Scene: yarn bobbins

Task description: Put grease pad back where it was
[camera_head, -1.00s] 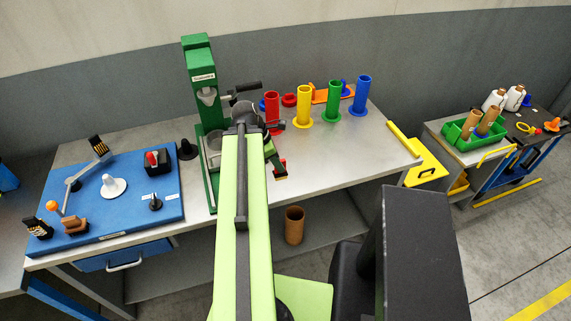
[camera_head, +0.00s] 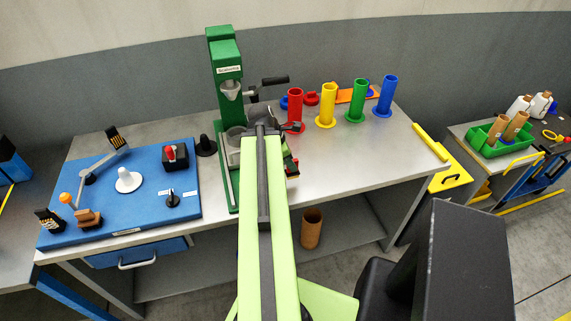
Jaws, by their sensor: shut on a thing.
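My gripper (camera_head: 291,168) is in the head view, beyond the end of my green arm, over the front part of the grey workbench (camera_head: 330,160), just right of the green press. Its jaws are mostly hidden behind my arm. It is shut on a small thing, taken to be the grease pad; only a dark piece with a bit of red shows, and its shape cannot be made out. A blue board (camera_head: 110,205) lies on the bench's left end, bearing a white cone, a black box with a red top and other small parts.
The green press (camera_head: 226,75) stands just left of my gripper. Red (camera_head: 295,108), yellow (camera_head: 328,105), green and blue tubes stand at the back right. A black cone (camera_head: 205,147) stands between board and press. A brown tube (camera_head: 312,228) is below. The bench's right front is clear.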

